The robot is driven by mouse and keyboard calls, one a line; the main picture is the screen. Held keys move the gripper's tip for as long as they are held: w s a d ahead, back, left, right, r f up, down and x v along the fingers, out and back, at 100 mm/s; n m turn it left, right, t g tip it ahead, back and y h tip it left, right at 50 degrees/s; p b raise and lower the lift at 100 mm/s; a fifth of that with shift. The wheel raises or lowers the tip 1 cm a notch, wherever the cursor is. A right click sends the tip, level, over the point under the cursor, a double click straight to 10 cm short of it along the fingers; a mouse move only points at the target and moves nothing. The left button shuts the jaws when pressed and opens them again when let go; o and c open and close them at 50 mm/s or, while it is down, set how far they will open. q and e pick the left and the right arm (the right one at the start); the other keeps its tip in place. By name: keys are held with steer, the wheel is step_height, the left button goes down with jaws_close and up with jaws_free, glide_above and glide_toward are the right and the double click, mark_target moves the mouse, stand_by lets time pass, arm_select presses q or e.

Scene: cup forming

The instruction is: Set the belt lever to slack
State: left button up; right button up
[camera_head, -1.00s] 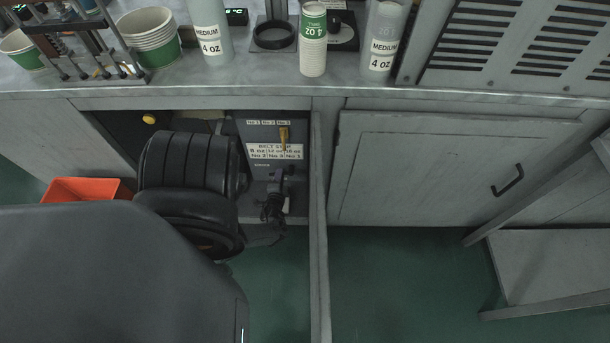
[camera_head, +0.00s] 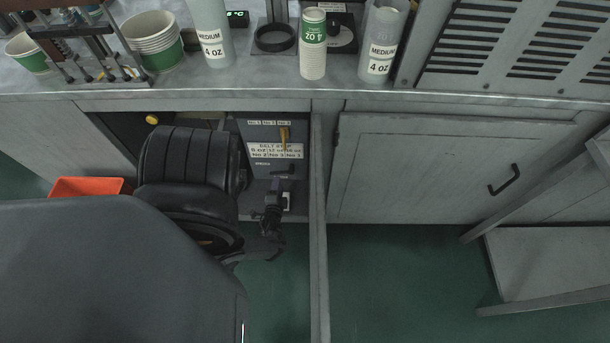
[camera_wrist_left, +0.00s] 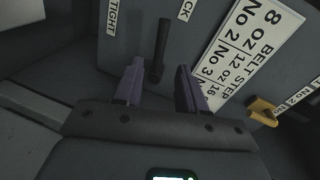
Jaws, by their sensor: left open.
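The belt lever (camera_wrist_left: 161,48) is a dark handle on the grey panel in the left wrist view. It stands between the label TIGHT (camera_wrist_left: 112,14) on its left and a partly cut-off label ending in CK (camera_wrist_left: 186,9) on its right. My left gripper (camera_wrist_left: 158,82) is open. Its two purple fingers lie on either side of the lever's near end, with visible gaps to it. In the head view my left gripper (camera_head: 275,190) is small and dark, low in front of the belt panel (camera_head: 255,130). My right gripper is not in view.
A yellow knob (camera_head: 284,135) sits on the panel above the belt-step sign (camera_head: 275,151). A black ribbed roller-like part (camera_head: 190,160) is just left. The open door's edge (camera_head: 318,220) is close on the right. An orange bin (camera_head: 88,187) stands at left.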

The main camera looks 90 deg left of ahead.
arm_select(q)
steer(key=shift+p+v, duration=0.45)
steer(key=shift+v, duration=1.9)
steer(key=shift+a+r, duration=0.1)
